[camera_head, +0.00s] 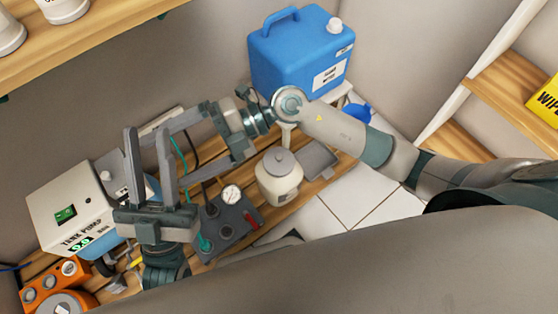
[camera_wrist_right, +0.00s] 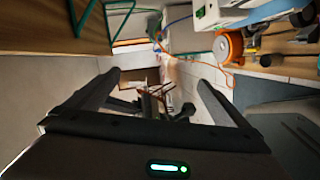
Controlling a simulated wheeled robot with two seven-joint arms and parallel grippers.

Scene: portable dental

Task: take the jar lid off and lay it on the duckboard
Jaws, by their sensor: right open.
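The cream jar (camera_head: 278,182) stands upright on the slatted wooden duckboard (camera_head: 283,213) in the head view. Its grey knobbed lid (camera_head: 281,163) sits on top. My left gripper (camera_head: 148,132) is left of the jar, fingers pointing up the picture, spread apart with nothing visible between them. My right gripper (camera_head: 166,157) reaches in from the right, its fingers pointing left, away from the jar. It is open and empty, and its tips overlap the left gripper in the picture. The right wrist view (camera_wrist_right: 150,88) also shows its spread fingers. The jar is not identifiable there.
A grey tray (camera_head: 319,160) lies right of the jar; a gauge block (camera_head: 227,218) stands at its left. A blue jug (camera_head: 300,55) is behind. The pump box (camera_head: 70,208) and orange unit (camera_head: 48,285) are at left. White floor tiles (camera_head: 350,205) are clear at right.

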